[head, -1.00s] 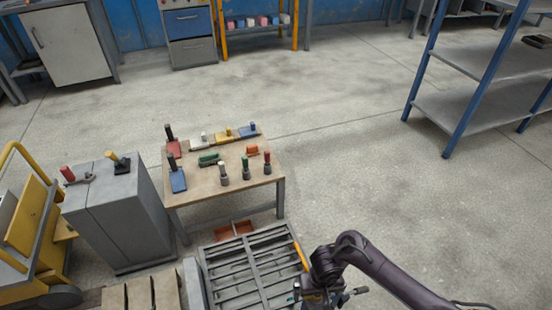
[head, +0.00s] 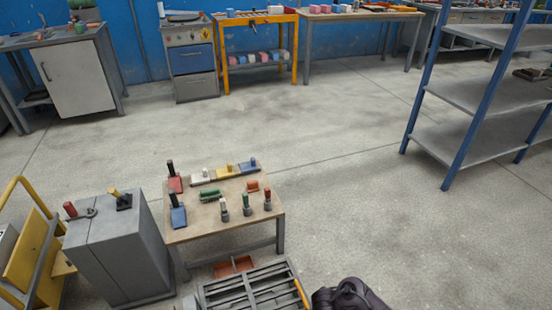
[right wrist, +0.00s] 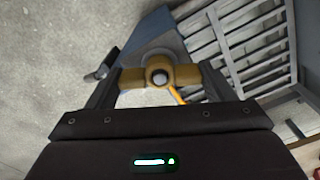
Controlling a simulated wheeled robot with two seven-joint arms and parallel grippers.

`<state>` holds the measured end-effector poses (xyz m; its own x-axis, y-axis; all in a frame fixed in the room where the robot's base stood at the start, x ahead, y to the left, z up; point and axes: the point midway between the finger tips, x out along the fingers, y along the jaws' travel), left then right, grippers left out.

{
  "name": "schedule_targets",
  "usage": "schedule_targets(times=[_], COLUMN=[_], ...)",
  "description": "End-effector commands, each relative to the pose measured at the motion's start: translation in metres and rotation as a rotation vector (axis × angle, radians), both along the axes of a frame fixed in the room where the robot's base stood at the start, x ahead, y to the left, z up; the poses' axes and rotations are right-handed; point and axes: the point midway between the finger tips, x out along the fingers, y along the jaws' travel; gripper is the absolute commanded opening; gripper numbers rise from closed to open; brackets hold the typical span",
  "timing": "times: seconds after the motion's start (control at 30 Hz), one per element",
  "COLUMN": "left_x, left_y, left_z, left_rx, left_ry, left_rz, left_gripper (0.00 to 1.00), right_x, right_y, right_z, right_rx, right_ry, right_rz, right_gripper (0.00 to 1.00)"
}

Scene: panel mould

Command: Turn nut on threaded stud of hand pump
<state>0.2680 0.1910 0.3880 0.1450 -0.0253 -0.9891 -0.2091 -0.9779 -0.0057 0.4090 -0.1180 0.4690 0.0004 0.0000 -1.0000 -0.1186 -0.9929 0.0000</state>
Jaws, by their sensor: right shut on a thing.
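In the right wrist view a yellow-brown nut (right wrist: 185,75) with two side lobes sits around a stud (right wrist: 160,77) whose round end faces the camera. My right gripper (right wrist: 158,79) is shut on the nut, one finger at each lobe. Behind the nut is a blue-grey plate-like part (right wrist: 150,38), perhaps of the hand pump. A dark rod-like piece (right wrist: 104,63) sticks out to its left. In the head view only part of my right arm shows at the bottom edge; the gripper and nut are outside that picture. My left gripper is in neither current view.
A slatted grey metal frame (head: 250,290) lies beside my right arm. Beyond it a small table (head: 228,222) holds several coloured tools. A grey cabinet (head: 118,245) stands left. A blue-posted shelf (head: 470,95) is at right. The floor between is clear.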

Motion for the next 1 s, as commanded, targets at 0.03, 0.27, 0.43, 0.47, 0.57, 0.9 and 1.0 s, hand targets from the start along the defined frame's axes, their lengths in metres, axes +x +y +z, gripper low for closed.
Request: schedule_targets(times=[0.03,0.27,0.43,0.47,0.57,0.9,1.0], left_x=[0.0,0.0,0.0,0.0,0.0,0.0,0.0], left_y=[0.0,0.0,0.0,0.0,0.0,0.0,0.0], left_z=[0.008,0.008,0.009,0.011,0.024,0.04,0.039], left_rx=[0.0,0.0,0.0,0.0,0.0,0.0,0.0], left_ry=[0.0,0.0,-0.001,-0.001,-0.001,0.0,0.0], left_rz=[0.0,0.0,0.0,0.0,0.0,0.0,0.0], left_gripper=[0.47,0.47,0.47,0.47,0.47,0.47,0.47], right_x=[-0.001,0.0,0.0,0.0,-0.001,0.0,0.0], right_y=[0.0,-0.001,-0.001,-0.001,0.0,-0.001,-0.002], right_z=[0.004,-0.001,0.0,0.001,0.005,0.0,-0.001], right_rx=[-0.001,-0.002,-0.002,-0.002,-0.002,-0.004,-0.004], right_ry=[0.002,0.0,0.0,0.001,0.003,0.0,0.0], right_rz=[-0.032,-0.068,-0.073,-0.083,-0.156,-0.37,-0.368], right_gripper=[0.49,0.49,0.49,0.49,0.49,0.49,0.49])
